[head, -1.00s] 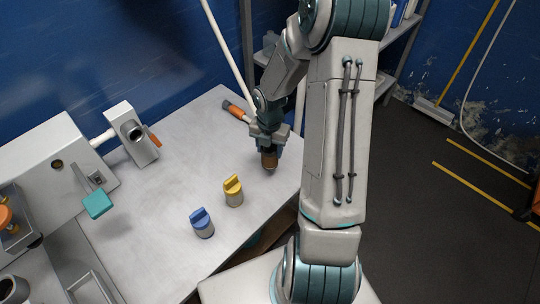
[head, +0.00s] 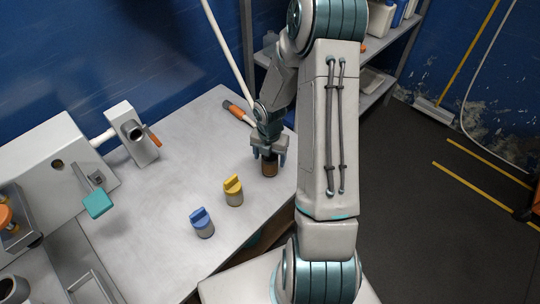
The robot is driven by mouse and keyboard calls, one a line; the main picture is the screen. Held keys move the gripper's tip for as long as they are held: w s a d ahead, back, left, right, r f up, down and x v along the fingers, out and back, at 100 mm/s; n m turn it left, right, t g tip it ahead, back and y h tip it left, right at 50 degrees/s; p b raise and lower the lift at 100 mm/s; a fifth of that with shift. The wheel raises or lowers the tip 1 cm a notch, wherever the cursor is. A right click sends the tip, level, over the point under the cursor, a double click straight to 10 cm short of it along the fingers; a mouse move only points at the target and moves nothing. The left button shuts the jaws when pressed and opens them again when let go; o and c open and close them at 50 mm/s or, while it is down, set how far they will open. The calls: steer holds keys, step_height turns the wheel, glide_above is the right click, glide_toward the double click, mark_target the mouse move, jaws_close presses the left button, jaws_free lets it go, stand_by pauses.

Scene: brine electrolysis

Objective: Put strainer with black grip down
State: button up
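The strainer with black grip (head: 269,171) stands on the grey table near its right edge. Its small brownish body shows below my gripper and appears upright, with its base on the table top. My gripper (head: 268,160) is right above it, pointing down. Its two fingers look spread apart, one on each side of the strainer's dark upper part, with a gap to it. The grip itself is mostly hidden by the gripper.
A yellow-topped strainer (head: 233,191) and a blue-topped one (head: 202,223) stand to the left and nearer. An orange-handled tool (head: 237,112) lies behind my gripper. A grey machine with a teal lever (head: 98,203) is at the left. The table's middle is clear.

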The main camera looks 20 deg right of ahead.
steer(key=shift+r, duration=0.1)
step_height(320, 180, up, 12)
steer(key=shift+r, duration=0.1)
steer(key=s+a+r+m+t, duration=0.1)
steer(key=s+a+r+m, duration=0.3)
steer(key=s+r+m, duration=0.4)
steer(key=s+a+r+m+t, duration=0.2)
steer(key=s+a+r+m, duration=0.3)
steer(key=m, duration=1.4)
steer(key=s+r, duration=0.3)
steer(key=s, duration=0.2)
steer(key=shift+r, duration=0.2)
stand_by(0.4)
